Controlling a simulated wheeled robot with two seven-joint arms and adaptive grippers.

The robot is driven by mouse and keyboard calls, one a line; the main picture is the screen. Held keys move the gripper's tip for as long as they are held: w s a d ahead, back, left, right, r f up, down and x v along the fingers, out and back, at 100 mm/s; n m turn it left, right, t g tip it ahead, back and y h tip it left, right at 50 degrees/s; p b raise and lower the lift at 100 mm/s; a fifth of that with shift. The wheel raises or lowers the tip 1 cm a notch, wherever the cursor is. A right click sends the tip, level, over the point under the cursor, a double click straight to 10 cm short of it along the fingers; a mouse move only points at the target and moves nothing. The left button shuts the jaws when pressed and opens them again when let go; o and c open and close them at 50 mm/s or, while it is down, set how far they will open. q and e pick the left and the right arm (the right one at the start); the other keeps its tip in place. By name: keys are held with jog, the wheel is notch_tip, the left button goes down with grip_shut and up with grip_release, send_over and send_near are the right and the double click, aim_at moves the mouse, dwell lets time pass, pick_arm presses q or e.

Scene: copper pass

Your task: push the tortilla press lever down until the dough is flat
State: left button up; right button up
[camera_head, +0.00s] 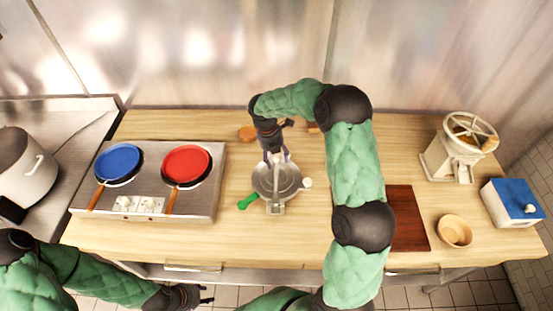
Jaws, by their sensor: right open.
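The tortilla press (272,187) is a round grey metal press on the wooden counter, near the middle of the view. A green handle sticks out at its lower left and a white knob sits at its right side; I cannot tell which belongs to the lever. No dough shows. My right gripper (276,157) is open and points down at the far rim of the press; I cannot tell whether it touches. My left gripper (209,295) is low, in front of the counter's front edge, away from the press. Its fingers are too small to read.
A stove (148,207) with a blue pan (119,162) and a red pan (187,164) stands left of the press. To the right are a dark red board (408,222), a wooden bowl (455,231), a cream mill (447,157) and a blue-topped box (512,202).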

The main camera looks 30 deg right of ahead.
notch_tip(320, 180, up, 11)
jog(key=w+a, duration=0.1)
jog(key=shift+w+a, duration=0.15)
jog(key=shift+a, duration=0.15)
jog(key=shift+f, duration=0.1)
